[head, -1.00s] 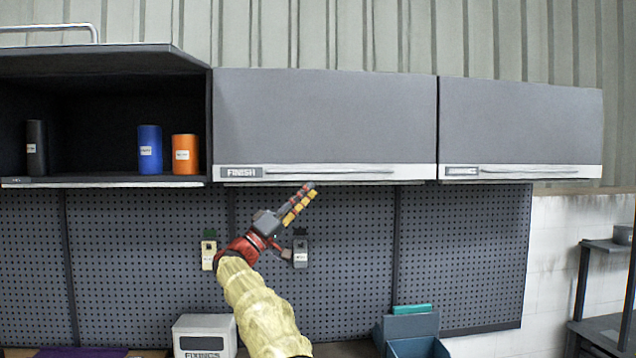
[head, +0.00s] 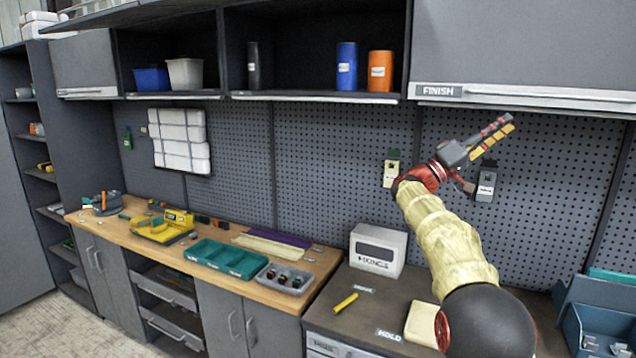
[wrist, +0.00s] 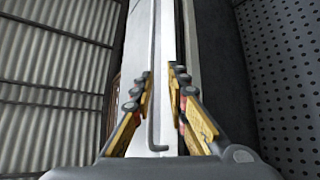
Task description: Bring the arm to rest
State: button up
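My arm (head: 440,235), in a pale yellow sleeve with a red wrist, reaches up from the lower right in the head view. My gripper (head: 505,126) is in front of the pegboard, just below the closed cabinet marked FINISH (head: 530,60), and points up and right. In the wrist view my gripper (wrist: 161,76) shows two yellow, red and black fingers apart with nothing between them. The cabinet's pale lower edge with its bar handle (wrist: 154,90) lies beyond the fingers. I see no contact with it.
An open cabinet holds a black, a blue (head: 347,66) and an orange cylinder (head: 380,70). Below are a white box (head: 378,248), a yellow stick (head: 345,302) and a blue bin (head: 600,325). A wooden bench at left carries a green tray (head: 228,258) and tools.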

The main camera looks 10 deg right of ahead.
jog(key=w+d+f+n+t+y, duration=0.15)
jog(key=f+n+y, duration=0.25)
jog(key=f, duration=0.6)
jog(key=d+f+n+t+y, duration=0.2)
jog(key=d+f+n+y, duration=0.1)
jog(key=f, duration=0.8)
jog(key=s+a+f+n+y, duration=0.1)
jog(key=s+a+f+y, duration=0.25)
jog(key=f, duration=0.25)
jog(key=s+a+f+n+y, duration=0.1)
jog(key=s+a+f+y, duration=0.15)
jog(key=s+f, duration=0.35)
jog(key=s+a+f+y, duration=0.4)
jog(key=s+a+f, duration=0.1)
jog(key=s+a, duration=0.4)
jog(key=s+a+f+y, duration=0.4)
jog(key=s+a+f, duration=0.2)
jog(key=s+a, duration=0.35)
jog(key=s+a+r+t+y, duration=0.1)
jog(key=s+a+t+y, duration=0.2)
jog(key=s+a, duration=0.9)
jog(key=shift+s+r+y, duration=0.15)
jog(key=shift+s+y, duration=0.45)
jog(key=shift+s, duration=0.85)
